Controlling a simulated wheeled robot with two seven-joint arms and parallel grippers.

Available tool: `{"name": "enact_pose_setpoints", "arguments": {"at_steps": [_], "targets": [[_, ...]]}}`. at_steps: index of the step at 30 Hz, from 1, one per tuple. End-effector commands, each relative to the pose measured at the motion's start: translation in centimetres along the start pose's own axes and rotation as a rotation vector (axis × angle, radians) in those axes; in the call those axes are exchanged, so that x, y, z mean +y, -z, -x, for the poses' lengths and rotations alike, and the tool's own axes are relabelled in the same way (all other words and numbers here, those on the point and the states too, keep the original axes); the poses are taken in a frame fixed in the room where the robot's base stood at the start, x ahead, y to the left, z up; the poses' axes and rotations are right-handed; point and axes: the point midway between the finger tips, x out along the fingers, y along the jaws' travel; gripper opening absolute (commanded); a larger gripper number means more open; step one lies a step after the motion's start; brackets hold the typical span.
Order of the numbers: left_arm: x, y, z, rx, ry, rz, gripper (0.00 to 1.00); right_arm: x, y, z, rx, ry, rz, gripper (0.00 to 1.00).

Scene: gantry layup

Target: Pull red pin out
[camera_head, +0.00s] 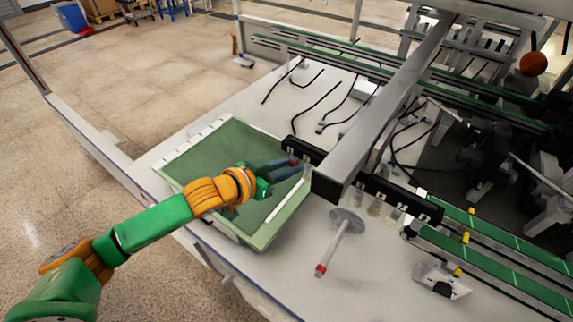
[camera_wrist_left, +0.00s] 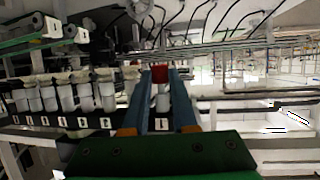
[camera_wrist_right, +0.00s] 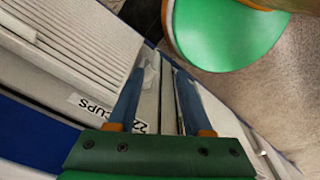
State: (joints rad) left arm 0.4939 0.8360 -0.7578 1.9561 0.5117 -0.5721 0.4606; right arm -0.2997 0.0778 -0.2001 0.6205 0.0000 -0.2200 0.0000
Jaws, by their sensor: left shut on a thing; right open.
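The red pin (camera_wrist_left: 160,74) sits between the fingertips of my left gripper (camera_wrist_left: 161,82) in the left wrist view. In the head view a small red spot of the pin (camera_head: 292,162) shows at those fingertips, against the black strip (camera_head: 306,150) of the gantry beam. My left gripper (camera_head: 294,168) is shut on the pin, above the green tray's right side. Whether the pin still sits in the strip cannot be told. My right gripper (camera_wrist_right: 153,92) is open and empty in its own wrist view, beside a white ribbed part with a "CUPS" label (camera_wrist_right: 92,106).
The green tray (camera_head: 265,238) lies on the white table under my left arm. The gantry beam (camera_head: 395,105) crosses above the table. Several clear cups (camera_head: 375,208) hang along its strip. A white stand with a red end (camera_head: 340,245) lies right of the tray. Green conveyor rails (camera_head: 500,267) run at the right.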

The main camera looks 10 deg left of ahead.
Motion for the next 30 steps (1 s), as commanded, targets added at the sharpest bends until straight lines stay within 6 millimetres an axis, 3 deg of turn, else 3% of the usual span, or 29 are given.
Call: {"name": "enact_pose_setpoints", "arguments": {"at_steps": [18,30], "targets": [[0.0,-2.1,-0.9,0.0,0.0,0.001,0.0,0.1,-0.1,-1.1,-0.001,-0.002,0.001,0.5],[0.0,-2.1,-0.9,0.001,0.0,0.0,0.0,0.2,-0.2,-1.1,-0.001,-0.003,0.001,0.5]]}}
